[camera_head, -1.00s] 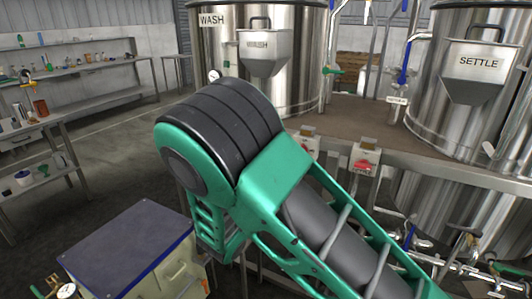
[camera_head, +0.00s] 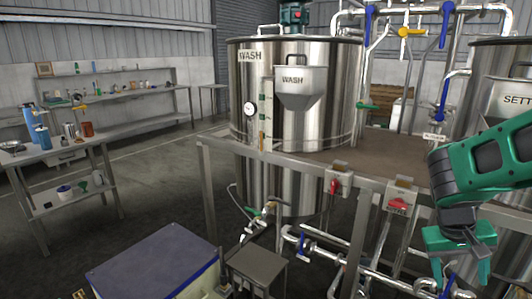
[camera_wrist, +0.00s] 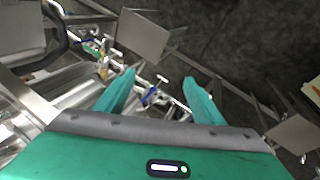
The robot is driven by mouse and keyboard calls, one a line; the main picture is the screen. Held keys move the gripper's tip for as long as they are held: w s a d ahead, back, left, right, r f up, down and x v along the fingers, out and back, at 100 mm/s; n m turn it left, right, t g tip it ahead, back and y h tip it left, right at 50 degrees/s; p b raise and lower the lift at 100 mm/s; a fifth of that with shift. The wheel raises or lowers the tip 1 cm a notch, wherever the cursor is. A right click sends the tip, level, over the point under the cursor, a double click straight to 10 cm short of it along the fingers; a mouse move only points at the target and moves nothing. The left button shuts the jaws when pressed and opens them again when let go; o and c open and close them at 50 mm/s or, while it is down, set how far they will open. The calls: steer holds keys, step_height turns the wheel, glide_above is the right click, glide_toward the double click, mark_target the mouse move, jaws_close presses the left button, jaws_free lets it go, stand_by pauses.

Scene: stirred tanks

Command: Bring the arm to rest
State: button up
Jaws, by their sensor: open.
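My gripper (camera_head: 462,278) hangs at the lower right of the head view, at the end of my green arm, with its fingers pointing down. In the wrist view my gripper (camera_wrist: 159,82) shows two green fingers spread apart with nothing between them. It is in front of the platform with the tanks and touches nothing that I can see. Part of the arm runs out of the right edge of the head view.
The steel WASH tank (camera_head: 250,95) stands on the platform, and the SETTLE tank (camera_head: 505,98) is at the right edge. Red switches (camera_head: 334,186) sit on the rail. Pipes with valves run below. A blue-lidded box (camera_head: 150,262) is at lower left. Workbenches (camera_head: 70,147) stand left.

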steer(key=s+a+r+m+y, duration=0.1)
steer(key=s+a+y, duration=0.1)
steer(key=s, duration=0.5)
steer(key=s+a+r+m+y, duration=0.1)
steer(key=s+a+r+y, duration=0.1)
steer(key=s, duration=0.5)
steer(key=shift+s+a+r+m+y, duration=0.3)
steer(key=shift+s+a+y, duration=0.1)
